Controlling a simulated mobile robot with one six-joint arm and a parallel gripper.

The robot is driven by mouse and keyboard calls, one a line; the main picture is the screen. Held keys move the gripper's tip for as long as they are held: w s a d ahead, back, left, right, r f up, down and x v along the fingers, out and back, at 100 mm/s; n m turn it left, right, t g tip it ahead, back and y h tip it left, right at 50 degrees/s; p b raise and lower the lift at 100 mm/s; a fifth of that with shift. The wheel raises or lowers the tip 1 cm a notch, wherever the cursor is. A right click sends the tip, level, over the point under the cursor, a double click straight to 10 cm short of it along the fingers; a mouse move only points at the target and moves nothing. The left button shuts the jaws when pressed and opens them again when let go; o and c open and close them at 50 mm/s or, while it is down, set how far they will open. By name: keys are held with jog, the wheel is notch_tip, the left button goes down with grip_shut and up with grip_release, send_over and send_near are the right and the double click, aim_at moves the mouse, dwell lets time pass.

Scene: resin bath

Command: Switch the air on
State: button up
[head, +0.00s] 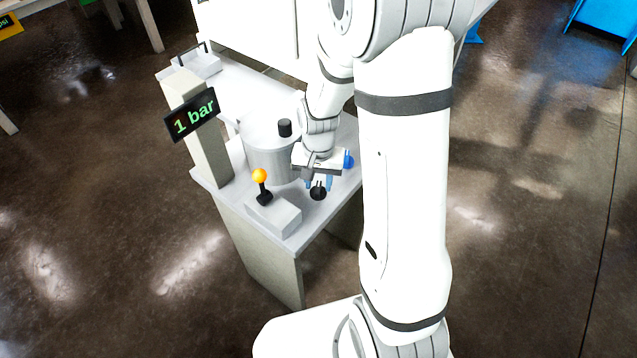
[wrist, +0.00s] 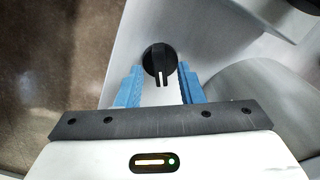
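A round black knob (wrist: 158,62) with a raised grip bar sits on the grey bench surface. In the wrist view it lies between and just beyond the tips of my gripper (wrist: 158,85). The blue fingers are apart, one on each side, with nothing visibly held. In the head view the black knob (head: 318,191) is at the front right of the bench, just below my gripper (head: 319,183). Whether the fingers touch the knob is not clear. A display (head: 193,115) on a post reads "1 bar" in green.
A lever with an orange ball (head: 259,176) stands on a grey box (head: 274,216) left of the knob. A metal pot (head: 268,150) with a black cap is behind. Open floor surrounds the bench (head: 257,242).

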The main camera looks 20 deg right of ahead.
aim_at(318, 187)
notch_tip(318, 187, up, 6)
jog(key=shift+r, duration=0.2)
dwell(0.4)
jog(key=shift+r, duration=0.1)
jog(key=s+r+n+t+p, duration=0.2)
jog(key=s+r+n+p, duration=0.2)
jog(key=s+r, duration=1)
notch_tip(318, 187, up, 2)
jog(key=shift+s+d+r+n+t, duration=0.15)
jog(key=shift+s+r+n+t, duration=0.15)
jog(key=shift+n, duration=0.2)
